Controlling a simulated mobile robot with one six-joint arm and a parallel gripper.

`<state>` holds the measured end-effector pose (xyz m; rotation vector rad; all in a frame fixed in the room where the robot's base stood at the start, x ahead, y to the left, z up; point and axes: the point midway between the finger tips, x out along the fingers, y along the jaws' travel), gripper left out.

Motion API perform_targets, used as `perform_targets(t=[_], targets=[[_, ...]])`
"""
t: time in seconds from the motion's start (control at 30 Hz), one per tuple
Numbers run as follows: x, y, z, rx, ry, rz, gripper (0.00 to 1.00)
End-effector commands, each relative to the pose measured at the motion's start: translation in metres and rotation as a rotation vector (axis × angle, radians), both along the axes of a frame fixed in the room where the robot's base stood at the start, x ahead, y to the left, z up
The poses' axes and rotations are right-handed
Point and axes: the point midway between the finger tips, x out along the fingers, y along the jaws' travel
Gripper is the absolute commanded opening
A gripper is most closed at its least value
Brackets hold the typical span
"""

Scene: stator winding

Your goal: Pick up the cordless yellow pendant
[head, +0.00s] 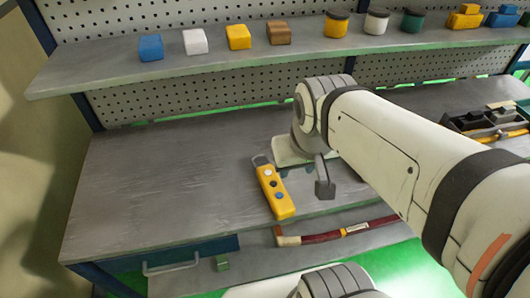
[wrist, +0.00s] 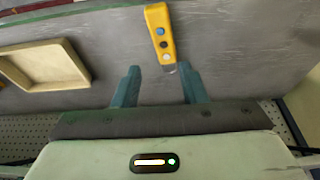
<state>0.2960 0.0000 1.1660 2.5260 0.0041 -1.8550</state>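The yellow pendant (head: 274,192) lies on the grey workbench, left of my gripper in the head view. It has several round buttons and a grey loop at its far end, and no cable shows. In the wrist view the pendant (wrist: 160,32) lies beyond my fingertips, with its loop end pointing towards the gap between them. My gripper (wrist: 158,68) is open and empty, its two teal fingers spread apart. I cannot tell the exact height above the bench.
A shallow beige tray (wrist: 45,66) lies left of the fingers in the wrist view. A shelf (head: 200,62) with coloured blocks and jars runs along the back. A red-handled tool (head: 335,234) lies on a lower shelf. The bench's left side is clear.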

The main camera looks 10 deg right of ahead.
Motion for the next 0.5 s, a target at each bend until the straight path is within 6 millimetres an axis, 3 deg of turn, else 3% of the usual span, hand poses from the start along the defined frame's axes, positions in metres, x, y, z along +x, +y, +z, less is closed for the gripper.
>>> perform_targets(t=[0.13, 0.23, 0.5], targets=[[0.008, 0.0, -0.01, -0.002, 0.018, 0.007, 0.51], [0.024, 0.003, -0.03, -0.006, 0.055, 0.027, 0.59], [0.093, 0.0, -0.116, -0.017, 0.199, 0.085, 0.8]])
